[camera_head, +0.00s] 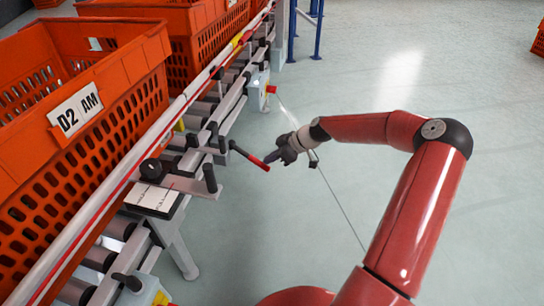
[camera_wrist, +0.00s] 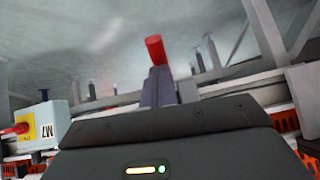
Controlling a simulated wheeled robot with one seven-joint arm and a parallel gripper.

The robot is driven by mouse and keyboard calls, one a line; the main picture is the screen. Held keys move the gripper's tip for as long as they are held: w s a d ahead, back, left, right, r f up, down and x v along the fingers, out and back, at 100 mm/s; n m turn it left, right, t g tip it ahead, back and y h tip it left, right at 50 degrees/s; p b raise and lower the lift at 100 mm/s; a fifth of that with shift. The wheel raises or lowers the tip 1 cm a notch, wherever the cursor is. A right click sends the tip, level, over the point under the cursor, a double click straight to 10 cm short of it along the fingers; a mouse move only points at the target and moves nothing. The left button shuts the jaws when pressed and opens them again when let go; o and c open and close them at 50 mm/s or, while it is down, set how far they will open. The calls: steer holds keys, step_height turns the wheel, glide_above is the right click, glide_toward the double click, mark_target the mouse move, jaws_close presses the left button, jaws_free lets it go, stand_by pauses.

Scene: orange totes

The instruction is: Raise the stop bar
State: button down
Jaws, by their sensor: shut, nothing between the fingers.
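A thin dark lever with a red end (camera_head: 250,157) sticks out from the side of the roller conveyor toward my arm; I take it to be the stop bar's handle. Its red end also shows in the wrist view (camera_wrist: 155,50), just beyond my fingertips. My gripper (camera_head: 274,156) is beside this red end, with its dark fingers pointing left toward the conveyor. In the wrist view the fingers (camera_wrist: 168,88) are close together and hold nothing. I cannot tell whether they touch the red end. The stop bar itself is not clearly distinguishable.
Orange totes stand on the conveyor, the nearest labelled D2 AM (camera_head: 75,112). A long white rail with a red stripe (camera_head: 120,180) runs beside them. A pale control box with a red button (camera_head: 259,92) hangs on the conveyor side.

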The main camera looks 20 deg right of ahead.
steer(key=shift+w+a+f+b, duration=0.1)
steer(key=shift+a+f+b, duration=0.1)
steer(key=shift+f+b, duration=0.45)
